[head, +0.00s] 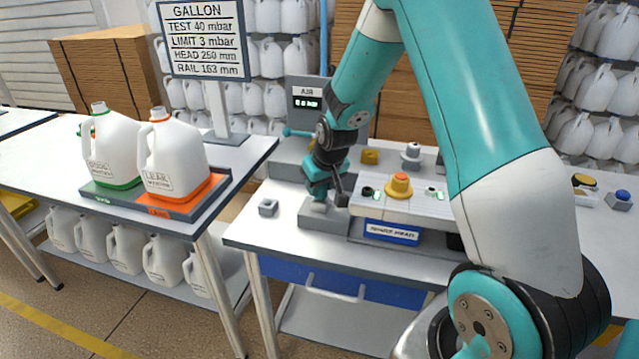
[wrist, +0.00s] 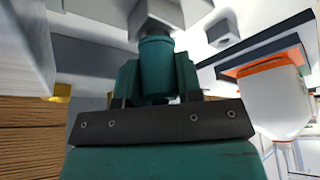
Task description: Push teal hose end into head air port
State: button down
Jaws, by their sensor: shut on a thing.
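My gripper (head: 319,192) points down over a low grey block (head: 324,217) at the left end of the bench unit. In the wrist view, my gripper (wrist: 156,82) has its two teal fingers closed around a teal cylinder, the hose end (wrist: 156,52). The cylinder's far end meets or overlaps a grey part (wrist: 157,14); I cannot tell whether it is seated in it. A pale rounded piece (head: 319,208) shows just under the fingers in the head view. The head air port itself is not clearly visible. The grey AIR box (head: 306,97) stands behind the gripper.
A panel with an orange-yellow knob (head: 399,186) lies right of the gripper. Two white jugs (head: 112,150) (head: 172,158) stand on green and orange trays on the left table. A sign (head: 203,40) stands behind.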

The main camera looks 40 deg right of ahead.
jog(key=shift+f, duration=0.35)
jog(key=c, duration=0.7)
grip_release()
jog(key=shift+r, duration=0.1)
jog(key=d+b+v, duration=0.1)
jog(key=b+v, duration=0.1)
jog(key=v, duration=1.5)
jog(key=s+a+n+g+y, duration=0.4)
jog(key=s+a+n, duration=0.4)
jog(key=s+a, duration=1.4)
jog(key=shift+a+g+y, duration=0.3)
jog(key=shift+a+y, duration=0.1)
jog(key=shift+a, duration=0.8)
